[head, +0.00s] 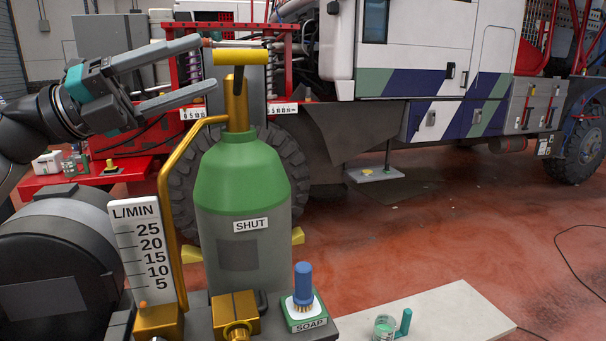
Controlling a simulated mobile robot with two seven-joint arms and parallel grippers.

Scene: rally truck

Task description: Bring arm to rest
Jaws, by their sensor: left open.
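My left gripper (207,66) comes in from the left at the top of the picture. Its two grey fingers are spread apart and hold nothing. The fingertips are just left of the yellow T-shaped handle (237,56) on top of a green and grey gas cylinder (243,171); I cannot tell whether they touch it. The cylinder stands upright with a "SHUT" label on its front. My right gripper is not in view.
A flow gauge (144,250) stands left of the cylinder. A soap block with a blue brush (303,284) is at its right. A pale board (450,312) lies at the lower right. A large truck (430,60) fills the back; red floor (480,225) is open at right.

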